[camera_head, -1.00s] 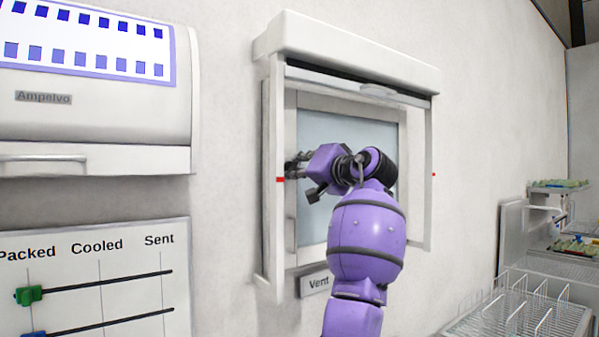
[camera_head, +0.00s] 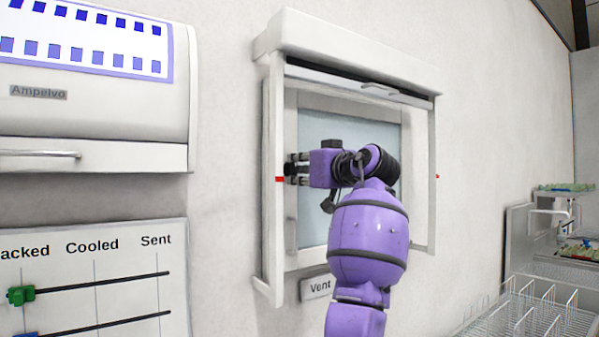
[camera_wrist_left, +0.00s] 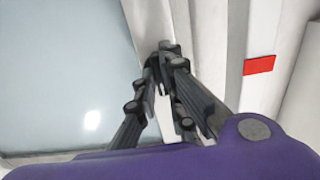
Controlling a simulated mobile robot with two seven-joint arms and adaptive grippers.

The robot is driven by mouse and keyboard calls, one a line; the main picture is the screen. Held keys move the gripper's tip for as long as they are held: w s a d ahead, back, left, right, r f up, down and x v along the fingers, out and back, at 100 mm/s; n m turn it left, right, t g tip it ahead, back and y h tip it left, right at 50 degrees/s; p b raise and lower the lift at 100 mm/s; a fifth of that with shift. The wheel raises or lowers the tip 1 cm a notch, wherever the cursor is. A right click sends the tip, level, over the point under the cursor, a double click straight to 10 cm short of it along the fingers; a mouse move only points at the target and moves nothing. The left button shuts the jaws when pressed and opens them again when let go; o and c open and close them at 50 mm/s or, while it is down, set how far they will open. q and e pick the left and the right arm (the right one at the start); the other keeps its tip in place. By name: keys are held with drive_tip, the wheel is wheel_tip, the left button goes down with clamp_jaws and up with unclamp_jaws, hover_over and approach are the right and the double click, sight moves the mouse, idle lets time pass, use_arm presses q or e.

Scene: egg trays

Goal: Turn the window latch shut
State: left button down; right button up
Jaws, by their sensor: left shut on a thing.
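The window (camera_head: 310,120) is a white-framed unit with a pale blue pane on the wall, seen right of centre in the head view. The purple left gripper (camera_head: 290,169) reaches across the pane to the left side of the frame. In the left wrist view its dark fingers (camera_wrist_left: 168,62) are closed together against the white frame beside the pane (camera_wrist_left: 65,75). They are shut on the latch, which the fingers almost wholly hide, so its angle cannot be told. The right gripper is not in view.
A raised white shutter with a handle (camera_head: 384,91) is above the pane. A red mark (camera_head: 280,179) is on the left frame post, close to the fingers. A Vent label (camera_head: 315,287) is below. A slider board (camera_head: 100,275) hangs left; a wire rack (camera_head: 530,315) stands right.

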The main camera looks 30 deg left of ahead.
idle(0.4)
use_arm(q)
drive_tip(key=c, duration=1.8)
unclamp_jaws()
drive_tip(key=shift+c, duration=0.2)
drive_tip(key=shift+s+d, duration=0.1)
drive_tip(key=shift+d, duration=0.2)
drive_tip(key=v, duration=1.1)
drive_tip(key=shift+d, duration=0.15)
drive_tip(key=shift+s, duration=0.1)
